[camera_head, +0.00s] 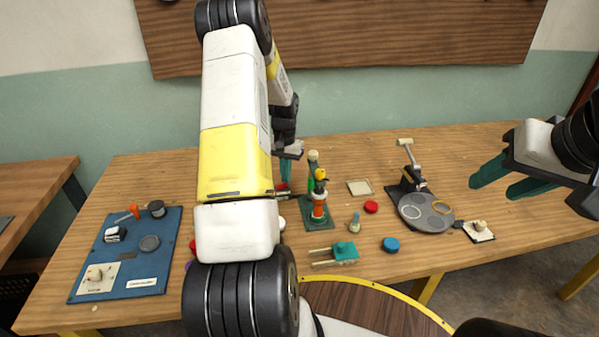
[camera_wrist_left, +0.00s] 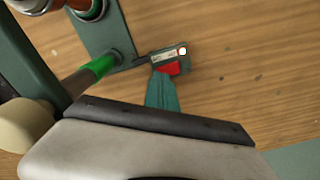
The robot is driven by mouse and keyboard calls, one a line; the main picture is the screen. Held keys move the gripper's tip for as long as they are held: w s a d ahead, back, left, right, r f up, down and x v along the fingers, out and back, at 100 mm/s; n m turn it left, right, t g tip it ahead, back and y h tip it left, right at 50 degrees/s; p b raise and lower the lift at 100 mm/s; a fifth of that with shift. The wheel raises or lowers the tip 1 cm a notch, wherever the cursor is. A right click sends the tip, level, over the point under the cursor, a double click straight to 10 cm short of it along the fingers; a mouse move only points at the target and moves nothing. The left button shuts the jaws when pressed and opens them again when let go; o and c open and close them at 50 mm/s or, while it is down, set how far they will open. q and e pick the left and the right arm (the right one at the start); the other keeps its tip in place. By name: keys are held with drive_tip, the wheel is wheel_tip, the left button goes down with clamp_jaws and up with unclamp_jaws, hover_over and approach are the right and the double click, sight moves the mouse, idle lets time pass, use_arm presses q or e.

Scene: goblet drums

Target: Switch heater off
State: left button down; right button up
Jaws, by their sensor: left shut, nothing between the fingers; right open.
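A small switch box with a red rocker (camera_wrist_left: 170,68) and a small lit white-green spot lies on the table in the left wrist view. It joins a dark green base plate (camera_wrist_left: 100,35). In the head view a red bit of it (camera_head: 283,186) shows beside the green stand (camera_head: 319,208). My left gripper (camera_wrist_left: 163,92) is shut and empty, its teal fingertips at the red rocker; I cannot tell whether they touch it. In the head view the left gripper (camera_head: 286,172) is partly hidden by my arm. My right gripper (camera_head: 492,190) is open and empty at the right.
A blue board (camera_head: 125,255) with a knob plate and small parts lies at the left. A grey round plate device (camera_head: 425,213), red disc (camera_head: 371,207), blue disc (camera_head: 390,244) and teal block (camera_head: 345,251) stand right of the green stand. The table's back right is clear.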

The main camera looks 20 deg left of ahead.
sight(286, 185)
use_arm(q)
drive_tip(key=shift+f, duration=1.05)
idle(0.7)
drive_tip(key=shift+r, duration=3.55)
